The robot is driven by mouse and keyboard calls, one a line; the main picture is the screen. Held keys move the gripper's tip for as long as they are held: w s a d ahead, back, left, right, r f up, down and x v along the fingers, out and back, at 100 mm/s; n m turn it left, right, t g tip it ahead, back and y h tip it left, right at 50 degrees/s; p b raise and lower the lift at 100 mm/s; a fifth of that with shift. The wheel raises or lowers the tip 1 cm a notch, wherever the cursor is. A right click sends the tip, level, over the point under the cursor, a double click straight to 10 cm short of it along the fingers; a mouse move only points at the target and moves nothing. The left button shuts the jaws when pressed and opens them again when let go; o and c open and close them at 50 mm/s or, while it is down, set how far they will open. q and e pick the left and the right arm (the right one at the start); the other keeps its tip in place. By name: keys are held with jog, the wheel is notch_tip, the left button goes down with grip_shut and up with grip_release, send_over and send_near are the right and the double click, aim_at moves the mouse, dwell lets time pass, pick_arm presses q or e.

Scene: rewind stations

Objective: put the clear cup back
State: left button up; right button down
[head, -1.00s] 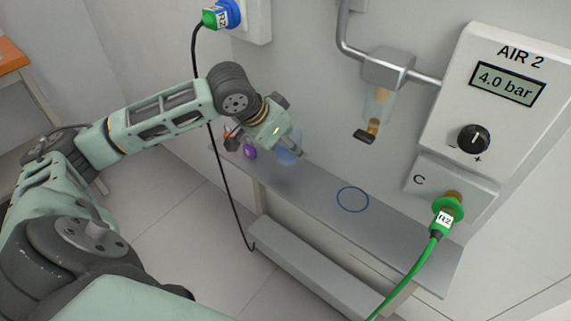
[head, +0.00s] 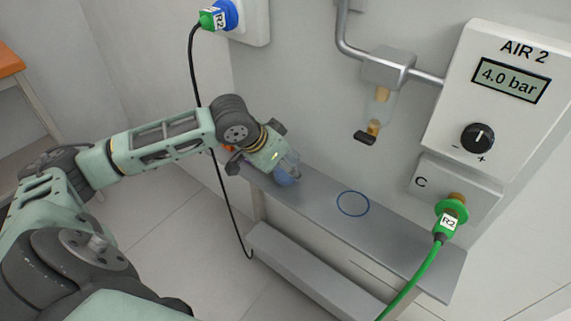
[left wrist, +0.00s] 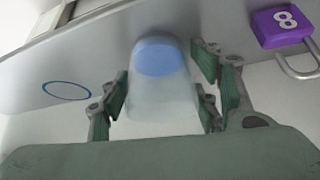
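The clear cup (head: 287,174), with a blue far end, is at the left part of the grey shelf (head: 318,196). In the left wrist view the cup (left wrist: 160,85) stands between the green finger pads. My left gripper (left wrist: 163,100) is closed around it, and the cup has moved along with the gripper. I cannot tell whether the cup touches the shelf. A blue ring mark (head: 353,203) on the shelf is empty, to the right of the cup. It also shows in the left wrist view (left wrist: 66,91). My right gripper is not in view.
A purple padlock marked 8 (left wrist: 284,27) is near the cup. Above the shelf hang a pipe-mounted filter unit (head: 388,68) and the AIR 2 panel (head: 497,100) reading 4.0 bar. A green hose (head: 420,270) crosses the shelf's right end; a black cable (head: 225,190) hangs at the left.

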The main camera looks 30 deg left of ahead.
pick_arm(q)
jog(key=shift+o, duration=1.1)
jog(key=shift+r, duration=0.35)
jog(key=p+v, duration=0.2)
jog(key=v, duration=0.9)
jog(key=shift+s+r+p, duration=0.2)
jog(key=shift+r+p, duration=0.05)
jog(key=shift+p, duration=0.05)
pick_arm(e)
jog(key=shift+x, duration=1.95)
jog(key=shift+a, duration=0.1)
